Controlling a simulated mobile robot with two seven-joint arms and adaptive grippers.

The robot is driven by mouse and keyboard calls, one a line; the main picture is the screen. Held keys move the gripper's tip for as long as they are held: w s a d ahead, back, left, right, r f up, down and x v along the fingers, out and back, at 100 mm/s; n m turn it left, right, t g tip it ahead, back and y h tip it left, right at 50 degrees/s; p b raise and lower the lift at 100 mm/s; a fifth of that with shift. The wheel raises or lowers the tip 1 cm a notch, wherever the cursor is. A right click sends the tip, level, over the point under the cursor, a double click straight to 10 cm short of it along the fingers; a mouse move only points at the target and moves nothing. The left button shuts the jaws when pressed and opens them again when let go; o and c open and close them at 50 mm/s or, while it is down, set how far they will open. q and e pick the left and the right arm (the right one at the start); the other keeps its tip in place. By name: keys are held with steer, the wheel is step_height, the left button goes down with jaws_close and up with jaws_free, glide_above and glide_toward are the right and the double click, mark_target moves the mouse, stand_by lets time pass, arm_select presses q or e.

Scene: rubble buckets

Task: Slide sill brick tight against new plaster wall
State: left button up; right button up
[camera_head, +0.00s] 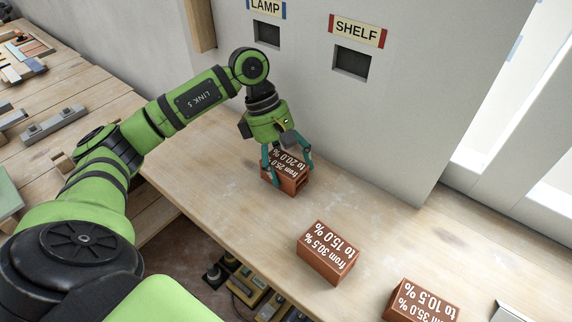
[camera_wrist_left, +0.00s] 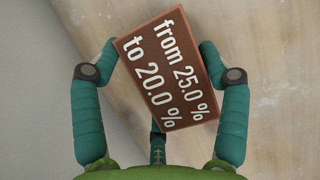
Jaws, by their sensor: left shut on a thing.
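A red-brown brick lettered "from 25.0 % to 20.0 %" (camera_head: 287,172) stands on the wooden sill (camera_head: 215,170) near the foot of the pale plaster wall (camera_head: 385,120). My left gripper (camera_head: 286,170) is shut on this brick from above, with teal fingers on its sides. In the left wrist view the same brick (camera_wrist_left: 168,70) sits slightly tilted between the fingers (camera_wrist_left: 158,85). The wall shows as a grey area (camera_wrist_left: 30,90) at the left there. Whether the brick touches the wall cannot be told. My right gripper is not in view.
Two more bricks, "from 30.5 % to 15.0 %" (camera_head: 328,253) and "from 35.0 % to 10.5 %" (camera_head: 422,302), rest on the sill towards the lower right. The wall has two recesses under "LAMP" (camera_head: 266,8) and "SHELF" (camera_head: 357,30) labels. Bare sill lies left of the held brick.

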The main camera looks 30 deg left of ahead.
arm_select(q)
steer(key=shift+s+a+f, duration=0.1)
steer(key=shift+f, duration=0.05)
steer(key=o, duration=1.3)
steer(key=shift+o, duration=0.2)
steer(key=v, duration=1.2)
